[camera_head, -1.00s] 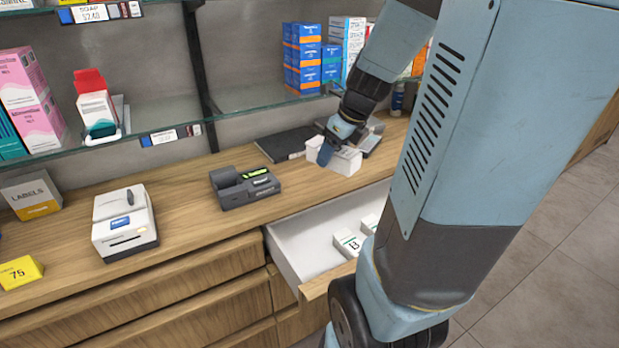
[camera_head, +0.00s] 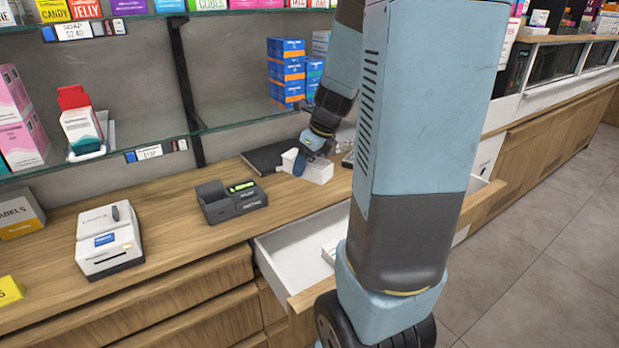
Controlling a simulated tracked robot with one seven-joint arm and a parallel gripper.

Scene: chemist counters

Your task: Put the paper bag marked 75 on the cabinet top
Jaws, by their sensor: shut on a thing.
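My gripper (camera_head: 308,157) is low over the back of the wooden cabinet top (camera_head: 165,202), at a white box-shaped thing (camera_head: 318,171). A blue finger lies against its left side. The jaws look closed on a white thing there; I cannot tell whether it is the paper bag, as no number is readable. It is also unclear whether it touches the wood. A yellow item (camera_head: 10,291) at the left edge is cut off by the frame. The open drawer (camera_head: 298,250) holds a white packet (camera_head: 329,254), mostly hidden behind my arm.
A dark card terminal (camera_head: 232,202) and a white printer (camera_head: 108,240) stand on the top. A dark flat folder (camera_head: 265,158) lies behind. A glass shelf (camera_head: 240,118) with blue boxes (camera_head: 287,70) hangs above. Bare wood lies between printer and terminal.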

